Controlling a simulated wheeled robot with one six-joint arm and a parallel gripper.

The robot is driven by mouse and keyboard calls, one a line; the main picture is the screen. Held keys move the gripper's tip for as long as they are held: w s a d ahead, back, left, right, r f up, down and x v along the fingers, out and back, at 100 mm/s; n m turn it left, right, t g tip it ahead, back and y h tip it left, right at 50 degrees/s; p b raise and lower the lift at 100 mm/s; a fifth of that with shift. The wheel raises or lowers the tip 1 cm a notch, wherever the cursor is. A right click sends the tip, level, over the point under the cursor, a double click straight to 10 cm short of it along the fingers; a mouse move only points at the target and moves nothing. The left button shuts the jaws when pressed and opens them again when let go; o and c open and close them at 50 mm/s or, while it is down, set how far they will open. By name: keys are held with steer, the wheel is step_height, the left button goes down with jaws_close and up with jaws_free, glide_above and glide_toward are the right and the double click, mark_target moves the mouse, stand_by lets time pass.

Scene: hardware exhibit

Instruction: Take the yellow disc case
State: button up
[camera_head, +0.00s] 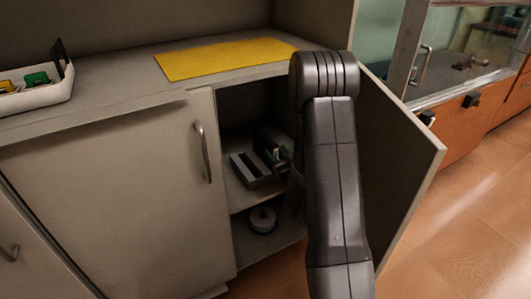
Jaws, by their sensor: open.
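I cannot pick out a yellow disc case for certain. A small yellow item (7,86) lies in the white tray at the left edge, partly cut off; I cannot tell if it is a disc case. In the open cabinet, a dark slotted holder (252,172) stands on the shelf with small teal and pale items (277,154) beside it, partly behind my arm. My dark grey arm rises in front of the cabinet opening. My gripper does not show; the arm hides what lies behind it.
A yellow mat (222,57) lies on the counter. The white tray (35,98) also holds a green and a dark item. The cabinet's right door (398,150) stands open; the left door (125,200) is closed. A round pale object (263,218) sits below the shelf (245,200).

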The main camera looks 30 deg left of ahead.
mark_target(268, 144)
steer(key=b+x, duration=0.2)
steer(key=x, duration=0.4)
steer(key=shift+a+f, duration=0.2)
steer(key=shift+a, duration=0.05)
steer(key=shift+c, duration=0.5)
jaws_close()
